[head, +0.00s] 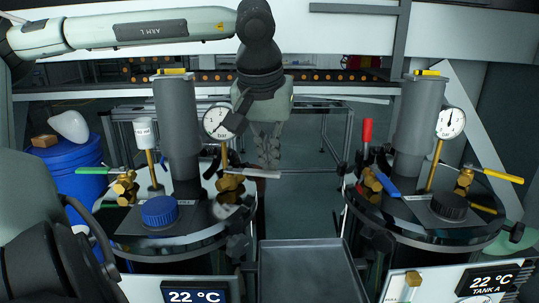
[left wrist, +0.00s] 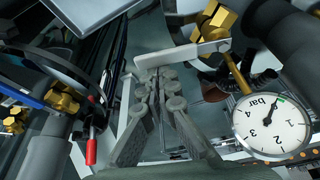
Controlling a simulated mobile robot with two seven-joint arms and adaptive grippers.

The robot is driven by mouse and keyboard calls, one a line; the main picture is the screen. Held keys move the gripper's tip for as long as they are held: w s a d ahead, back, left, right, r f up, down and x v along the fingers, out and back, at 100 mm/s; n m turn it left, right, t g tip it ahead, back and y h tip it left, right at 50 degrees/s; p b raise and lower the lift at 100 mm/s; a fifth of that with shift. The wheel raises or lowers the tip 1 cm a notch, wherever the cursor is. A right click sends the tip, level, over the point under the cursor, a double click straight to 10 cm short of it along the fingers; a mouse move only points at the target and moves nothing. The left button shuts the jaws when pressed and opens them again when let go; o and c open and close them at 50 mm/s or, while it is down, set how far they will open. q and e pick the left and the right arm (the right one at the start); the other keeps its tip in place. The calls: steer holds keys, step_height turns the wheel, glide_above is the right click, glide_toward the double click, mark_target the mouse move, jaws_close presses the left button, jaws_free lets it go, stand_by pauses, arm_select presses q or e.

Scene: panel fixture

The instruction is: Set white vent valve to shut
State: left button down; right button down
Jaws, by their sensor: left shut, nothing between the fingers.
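The white vent valve has a brass body (head: 231,182) on the left tank's lid. Its white lever (head: 262,174) lies roughly level and points right, past the lid's edge. In the left wrist view the white lever (left wrist: 185,53) runs from the brass body (left wrist: 214,24) towards the fingers. My left gripper (head: 268,163) points down with its fingers shut and empty, at the lever's free end. Its fingertips (left wrist: 157,76) show right by that end in the left wrist view; I cannot tell whether they touch. My right gripper is not in view.
A gauge (head: 217,122) stands close behind the valve, beside a grey cylinder (head: 176,125). A green-handled valve (head: 90,171) and blue knob (head: 160,211) share the lid. The right tank carries blue (head: 386,184), red (head: 367,134) and yellow (head: 503,176) handles. A grey tray (head: 310,270) lies between.

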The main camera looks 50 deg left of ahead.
arm_select(q)
steer(key=shift+s+d+f+m+h, duration=0.1)
steer(key=shift+s+d+m+h, duration=0.25)
steer(key=shift+m, duration=0.55)
steer(key=shift+s+d+m+b, duration=0.35)
steer(key=shift+s+m, duration=0.1)
steer(key=shift+m, duration=0.35)
steer(key=shift+s+d+m+t+h, duration=0.1)
steer(key=shift+s+m+t+h, duration=0.25)
steer(key=shift+m, duration=0.35)
steer(key=shift+s+d+b, duration=0.15)
steer(key=shift+s+b, duration=0.15)
steer(key=shift+s, duration=0.25)
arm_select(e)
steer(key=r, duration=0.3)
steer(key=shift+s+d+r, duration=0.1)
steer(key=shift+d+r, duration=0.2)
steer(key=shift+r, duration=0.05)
